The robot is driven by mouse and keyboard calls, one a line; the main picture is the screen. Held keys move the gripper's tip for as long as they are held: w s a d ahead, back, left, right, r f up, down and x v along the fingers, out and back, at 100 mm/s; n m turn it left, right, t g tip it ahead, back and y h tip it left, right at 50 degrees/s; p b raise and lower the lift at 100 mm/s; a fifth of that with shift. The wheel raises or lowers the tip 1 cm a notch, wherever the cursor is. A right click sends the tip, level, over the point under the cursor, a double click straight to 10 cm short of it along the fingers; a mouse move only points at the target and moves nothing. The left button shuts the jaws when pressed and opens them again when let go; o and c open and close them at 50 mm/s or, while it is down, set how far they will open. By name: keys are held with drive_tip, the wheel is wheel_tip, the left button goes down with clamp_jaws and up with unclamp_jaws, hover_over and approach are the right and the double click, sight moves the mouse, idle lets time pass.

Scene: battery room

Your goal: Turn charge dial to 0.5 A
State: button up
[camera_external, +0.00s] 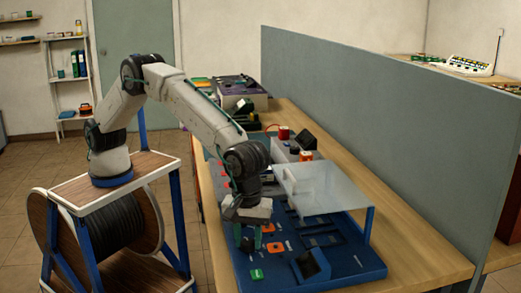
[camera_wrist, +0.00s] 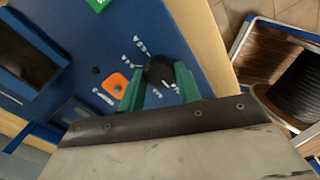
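The charge dial seems to be the round black knob (camera_wrist: 158,70) on the blue panel (camera_wrist: 75,25), with white markings around it too small to read. My gripper (camera_wrist: 160,76) points down at the panel, its two green fingers on either side of the knob. The knob fills the gap, and the fingers appear shut on it. A pale mark shows near the knob, but I cannot tell the setting. In the external view my gripper (camera_external: 249,243) is low over the near left part of the panel, and the knob is hidden there.
An orange square (camera_wrist: 117,83) lies just left of my fingers, and a green one (camera_wrist: 97,4) farther up. A dark-screened box (camera_external: 309,266) stands on the panel. A grey partition (camera_external: 370,125) runs behind the bench.

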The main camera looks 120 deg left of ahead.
drive_tip(key=c, duration=0.3)
